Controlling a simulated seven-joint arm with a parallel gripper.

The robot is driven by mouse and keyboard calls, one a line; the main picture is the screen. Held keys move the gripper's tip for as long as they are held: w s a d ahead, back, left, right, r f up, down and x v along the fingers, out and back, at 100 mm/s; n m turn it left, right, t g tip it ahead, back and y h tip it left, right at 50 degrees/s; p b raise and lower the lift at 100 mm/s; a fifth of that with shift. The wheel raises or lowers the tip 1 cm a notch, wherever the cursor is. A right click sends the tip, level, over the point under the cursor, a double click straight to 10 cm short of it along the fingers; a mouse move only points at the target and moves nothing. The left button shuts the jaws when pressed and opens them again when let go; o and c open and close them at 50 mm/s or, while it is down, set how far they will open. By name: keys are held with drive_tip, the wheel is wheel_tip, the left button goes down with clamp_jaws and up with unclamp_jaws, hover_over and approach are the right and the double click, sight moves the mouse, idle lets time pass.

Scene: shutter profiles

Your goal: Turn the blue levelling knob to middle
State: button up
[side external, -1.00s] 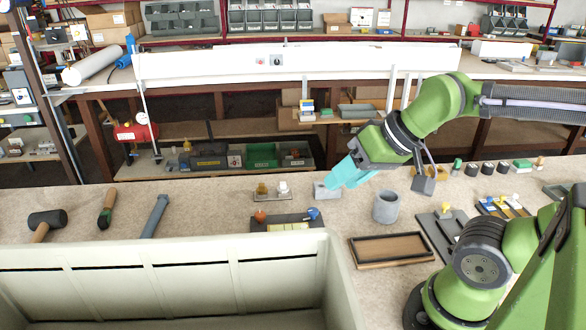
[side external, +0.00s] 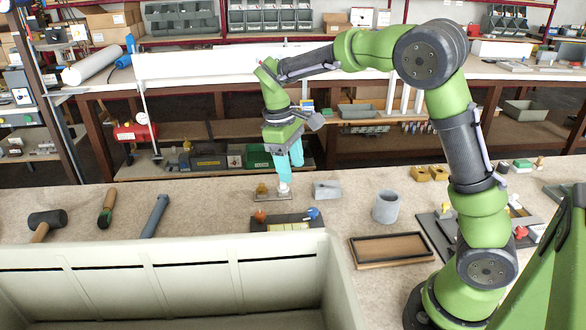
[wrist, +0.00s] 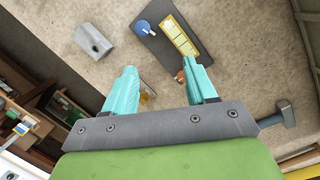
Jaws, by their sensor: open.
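The blue knob (side external: 313,213) sits at the right end of a dark plate (side external: 285,226) on the bench. It also shows in the wrist view (wrist: 144,27), with a white pointer line. The plate carries a yellow label panel (side external: 289,227) and an orange knob (side external: 260,216) at its left end. My gripper (side external: 289,170) points down, open, with pale teal fingers, behind and left of the blue knob and apart from it. It is over a small plate with a white knob (side external: 283,187) and a brass-coloured knob (side external: 262,189); the fingers partly hide this in the wrist view.
A grey block (side external: 326,190) lies right of the small plate. A grey cup (side external: 386,206) and a wooden tray (side external: 391,249) stand further right. A large pale bin (side external: 170,285) fills the front. A mallet (side external: 46,220) and other tools lie left, with free bench between.

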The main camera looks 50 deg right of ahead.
drive_tip(key=w+d+n+g+h, duration=0.1)
drive_tip(key=w+n+g, duration=0.1)
drive_tip(key=w, duration=0.1)
drive_tip(key=n, duration=0.3)
approach(313, 210)
drive_tip(key=x, duration=0.8)
drive_tip(key=shift+f, duration=0.1)
drive_tip(key=shift+c, duration=0.3)
drive_tip(key=c, duration=1)
